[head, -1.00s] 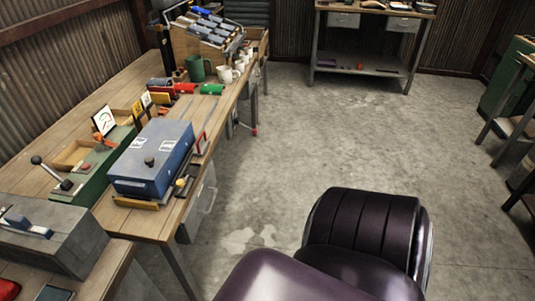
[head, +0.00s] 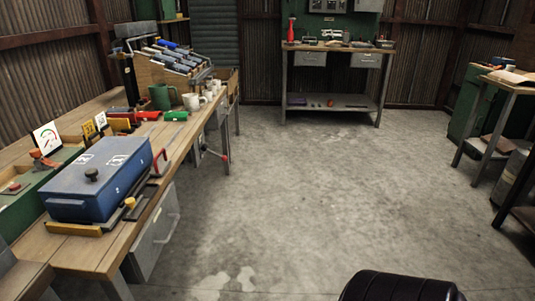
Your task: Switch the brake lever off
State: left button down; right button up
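I cannot tell whether the orange-red handle is the brake lever. No black-knobbed lever shows on the visible part of the green box. Neither of my grippers is in view.
Mugs (head: 191,102) and a rack of rolls (head: 178,57) stand farther back. A dark chair (head: 396,287) is at the bottom right. The concrete floor (head: 300,200) ahead is clear.

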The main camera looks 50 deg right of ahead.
aim_at(224, 158)
jog(key=k+l+z, duration=0.1)
jog(key=z, duration=1.3)
